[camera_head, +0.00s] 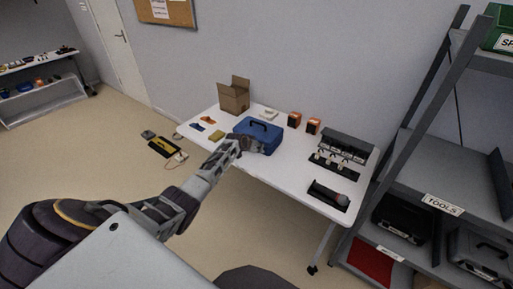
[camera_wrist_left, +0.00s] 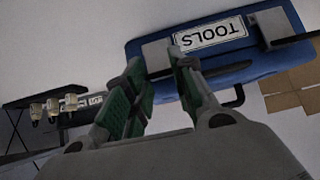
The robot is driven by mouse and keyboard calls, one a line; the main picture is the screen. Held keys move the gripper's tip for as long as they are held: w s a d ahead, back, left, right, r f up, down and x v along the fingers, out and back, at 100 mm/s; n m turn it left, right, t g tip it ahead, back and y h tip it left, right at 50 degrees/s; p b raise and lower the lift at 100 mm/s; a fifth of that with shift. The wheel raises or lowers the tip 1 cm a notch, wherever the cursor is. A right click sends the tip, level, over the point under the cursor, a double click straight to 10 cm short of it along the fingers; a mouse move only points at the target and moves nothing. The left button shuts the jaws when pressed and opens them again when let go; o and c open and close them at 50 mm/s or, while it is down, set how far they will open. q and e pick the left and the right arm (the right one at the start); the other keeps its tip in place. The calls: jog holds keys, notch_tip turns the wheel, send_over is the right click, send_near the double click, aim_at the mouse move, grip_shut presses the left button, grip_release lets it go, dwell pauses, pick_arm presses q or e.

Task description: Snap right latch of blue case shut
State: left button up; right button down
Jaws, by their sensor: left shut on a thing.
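The blue case (camera_head: 262,128) stands on the white table with its dark handle on top. My left gripper (camera_head: 256,146) is at the case's front and hides part of it. In the left wrist view the case (camera_wrist_left: 245,65) appears upside down, with a white TOOLS label (camera_wrist_left: 209,33) and two grey latches. How far the latch is closed cannot be told. My right gripper is not in view.
The white table (camera_head: 287,180) also holds an open cardboard box (camera_head: 233,96), two orange-and-black boxes (camera_head: 294,119), a dark rack (camera_head: 345,147) and a black tray (camera_head: 328,195). A grey shelf unit (camera_head: 457,160) stands close at the right.

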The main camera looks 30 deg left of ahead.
pick_arm(q)
jog(key=o, duration=1)
jog(key=shift+o, duration=0.2)
jog(key=shift+s, duration=0.15)
jog(key=v, duration=1.1)
jog(key=shift+s+r, duration=0.25)
jog(key=shift+r, duration=0.05)
jog(key=shift+f, duration=0.1)
dwell(0.5)
